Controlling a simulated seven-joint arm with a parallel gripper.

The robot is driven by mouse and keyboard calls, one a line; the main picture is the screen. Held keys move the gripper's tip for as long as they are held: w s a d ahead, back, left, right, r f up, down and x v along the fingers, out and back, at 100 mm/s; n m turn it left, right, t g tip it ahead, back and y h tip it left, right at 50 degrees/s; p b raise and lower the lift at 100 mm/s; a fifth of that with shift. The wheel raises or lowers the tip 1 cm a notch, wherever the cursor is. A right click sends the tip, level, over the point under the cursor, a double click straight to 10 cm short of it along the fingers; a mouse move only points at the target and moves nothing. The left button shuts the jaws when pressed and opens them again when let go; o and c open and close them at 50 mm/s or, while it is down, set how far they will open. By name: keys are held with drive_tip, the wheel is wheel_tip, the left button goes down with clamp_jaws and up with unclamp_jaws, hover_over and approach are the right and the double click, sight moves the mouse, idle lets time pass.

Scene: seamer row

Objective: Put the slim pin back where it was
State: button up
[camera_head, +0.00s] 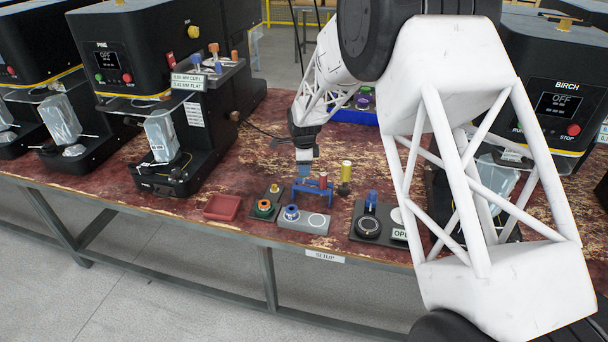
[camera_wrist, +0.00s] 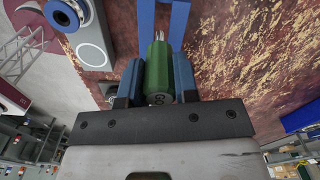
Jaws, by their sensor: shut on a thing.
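My gripper (camera_head: 303,170) is low over the bench, at the left part of a small blue stand (camera_head: 318,194). In the wrist view its two blue fingers (camera_wrist: 157,82) are shut on a green cylindrical pin (camera_wrist: 158,68). The pin's rounded end faces the camera and a thin light tip shows beyond. Blue bars of the stand (camera_wrist: 181,22) lie just past it; whether they touch cannot be told. The green pin cannot be made out in the head view. A yellow-topped pin (camera_head: 346,171) stands upright right of the stand.
A grey block with a blue ring (camera_head: 317,222), a dark block with a green and orange ring (camera_head: 264,209) and a red tray (camera_head: 222,207) lie in front and left. A dark plate with a blue knob (camera_head: 371,202) is right. Black machines (camera_head: 165,70) flank the bench.

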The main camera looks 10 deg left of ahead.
drive_tip(key=shift+w, duration=0.15)
drive_tip(key=shift+f, duration=1.75)
drive_tip(key=shift+f, duration=0.35)
drive_tip(key=o, duration=0.9)
drive_tip(key=shift+c, duration=0.2)
wheel_tip(320, 180, up, 13)
drive_tip(key=shift+f, duration=0.1)
